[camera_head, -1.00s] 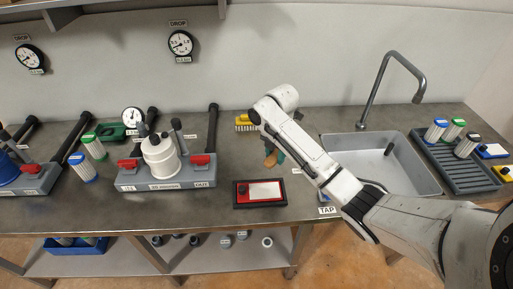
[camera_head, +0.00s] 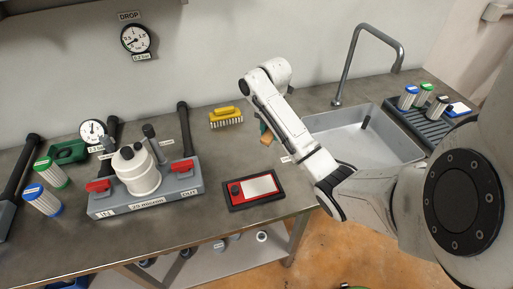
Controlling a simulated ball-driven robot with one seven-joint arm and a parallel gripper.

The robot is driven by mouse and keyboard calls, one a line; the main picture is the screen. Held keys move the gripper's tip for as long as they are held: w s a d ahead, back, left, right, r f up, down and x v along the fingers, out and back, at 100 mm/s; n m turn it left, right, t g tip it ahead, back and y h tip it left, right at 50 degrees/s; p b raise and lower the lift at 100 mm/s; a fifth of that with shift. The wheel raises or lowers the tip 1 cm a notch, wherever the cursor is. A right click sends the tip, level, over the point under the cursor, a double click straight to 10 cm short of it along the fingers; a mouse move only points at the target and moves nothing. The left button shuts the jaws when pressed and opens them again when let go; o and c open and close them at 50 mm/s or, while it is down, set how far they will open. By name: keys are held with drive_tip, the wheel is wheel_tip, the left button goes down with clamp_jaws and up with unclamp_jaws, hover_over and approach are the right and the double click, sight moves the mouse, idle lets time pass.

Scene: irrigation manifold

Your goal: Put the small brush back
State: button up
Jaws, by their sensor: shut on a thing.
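My gripper (camera_head: 268,131) is beyond my white forearm, over the counter between the yellow brush and the sink, and is mostly hidden by the arm. A small brown and teal thing shows there, and the jaws are shut on it. It seems to be the small brush (camera_head: 266,138), but its bristles and full shape are hidden. A yellow brush (camera_head: 226,116) with pale bristles lies on the counter near the wall, left of my gripper and apart from it.
A red-and-black tray (camera_head: 254,189) with a white card lies in front. The sink (camera_head: 360,146) and tall tap (camera_head: 352,55) are right, with a drying rack (camera_head: 431,125) beyond. Bare counter surrounds the tray.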

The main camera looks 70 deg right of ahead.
drive_tip(key=b, duration=0.1)
hover_over(257, 147)
drive_tip(key=s, duration=0.1)
drive_tip(key=f, duration=0.5)
drive_tip(key=shift+a+f, duration=0.25)
drive_tip(key=shift+a, duration=0.05)
drive_tip(key=shift+w+d+f, duration=0.25)
drive_tip(key=shift+w+f, duration=0.2)
drive_tip(key=shift+f, duration=1.65)
drive_tip(key=shift+f, duration=0.15)
drive_tip(key=o, duration=1.1)
wheel_tip(257, 147, up, 12)
